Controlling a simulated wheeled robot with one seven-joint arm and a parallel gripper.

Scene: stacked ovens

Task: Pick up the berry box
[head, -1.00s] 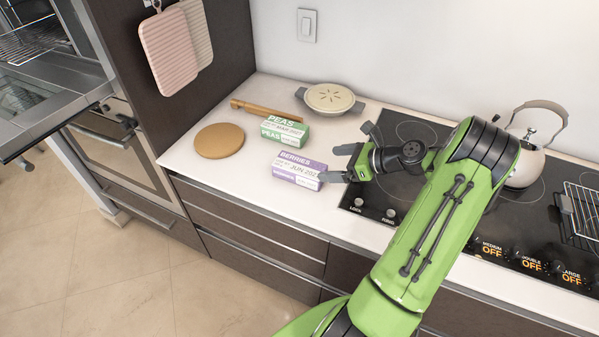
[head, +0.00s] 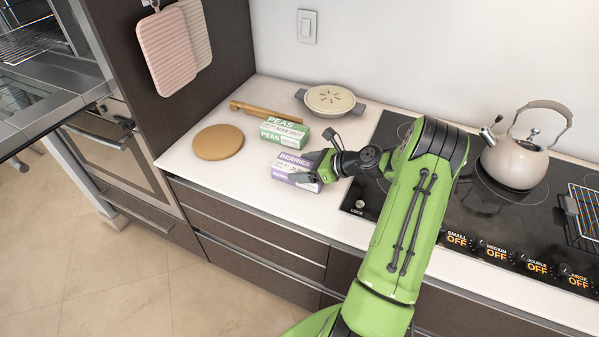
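The berry box (head: 287,171) is a white and purple carton marked BERRIES. It lies on the white counter, left of the cooktop. My gripper (head: 311,167) is at the box's right end with its fingers spread. One finger is over the near side of the box and the other is by its far side. The gripper hides the right part of the box. Whether the fingers touch it is not clear.
A kettle (head: 515,162) stands on the cooktop (head: 480,215) at right.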

